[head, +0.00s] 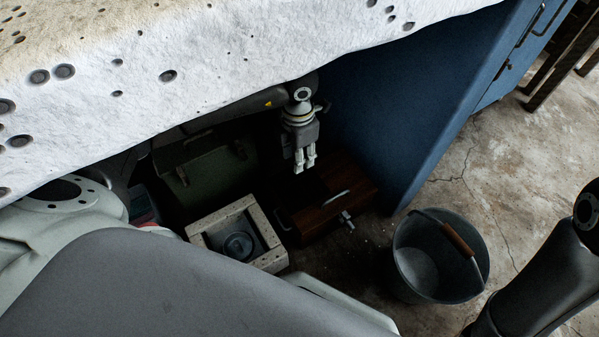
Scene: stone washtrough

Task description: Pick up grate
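A square pale stone frame (264,219) sits on the floor under the trough, with a dark sunken middle. In it lies a dark round piece (238,246); I cannot tell for sure whether this is the grate. My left gripper (305,163) points down, above and to the right of the frame, over the wooden box. Its two fingers show a narrow dark gap with nothing between them. My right arm is at the right edge; its gripper is out of view.
A brown wooden box (347,182) with a metal handle stands right of the frame. A dark green box (210,180) is behind. A grey bucket (420,268) stands on the right. The white stone trough (220,50) overhangs; a blue cabinet (400,110) closes the right side.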

